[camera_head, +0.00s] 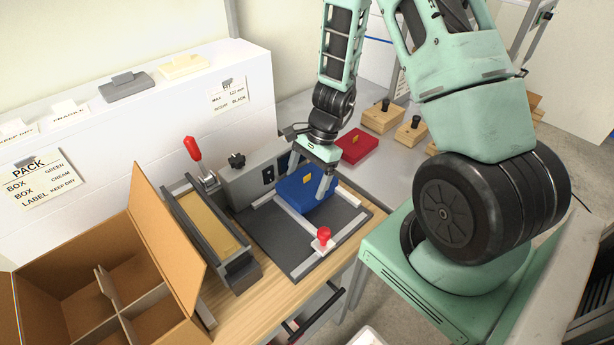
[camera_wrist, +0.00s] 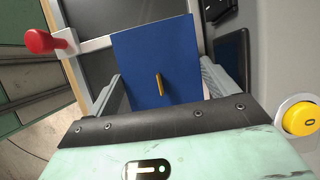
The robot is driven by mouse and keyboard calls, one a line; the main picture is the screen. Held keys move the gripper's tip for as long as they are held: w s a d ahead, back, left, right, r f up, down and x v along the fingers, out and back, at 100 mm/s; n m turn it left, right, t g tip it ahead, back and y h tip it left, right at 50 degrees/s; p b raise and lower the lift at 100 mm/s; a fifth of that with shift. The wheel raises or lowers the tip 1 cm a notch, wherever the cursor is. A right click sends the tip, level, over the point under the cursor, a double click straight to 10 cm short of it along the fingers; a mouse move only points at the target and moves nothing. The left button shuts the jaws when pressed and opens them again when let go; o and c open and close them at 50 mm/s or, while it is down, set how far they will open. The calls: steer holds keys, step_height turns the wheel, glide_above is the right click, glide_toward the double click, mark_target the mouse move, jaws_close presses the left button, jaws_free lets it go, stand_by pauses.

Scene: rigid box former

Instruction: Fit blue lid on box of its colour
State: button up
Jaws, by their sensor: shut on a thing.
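The blue lid (camera_head: 300,185) is a flat blue square with a small gold tab on top. It sits at the white rails on the dark mat (camera_head: 260,229), under my gripper (camera_head: 309,180). My gripper is shut on the lid, one finger on each side of it. In the wrist view the lid (camera_wrist: 150,55) fills the space between the fingers, its gold tab near the middle. Blue sides show beneath the top in the head view; I cannot tell lid from box there, or whether the lid is fully seated.
A red piece (camera_head: 357,146) lies behind on the grey table, near wooden blocks (camera_head: 381,117) with black knobs. A red-knobbed clamp (camera_head: 322,238) stands at the mat's front. A grey control box (camera_head: 250,180), a channel with tan strip (camera_head: 205,225) and an open carton (camera_head: 95,270) are left.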

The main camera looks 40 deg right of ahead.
steer(key=shift+f, duration=0.3)
stand_by(0.6)
steer(key=o, duration=0.8)
steer(key=shift+w+d+r, duration=0.1)
steer(key=shift+d+r, duration=0.05)
steer(key=shift+r, duration=0.2)
steer(key=v, duration=1.6)
steer(key=shift+d+r+b, duration=0.2)
steer(key=shift+r+b, duration=0.05)
steer(key=shift+b, duration=0.1)
steer(key=shift+a, duration=0.1)
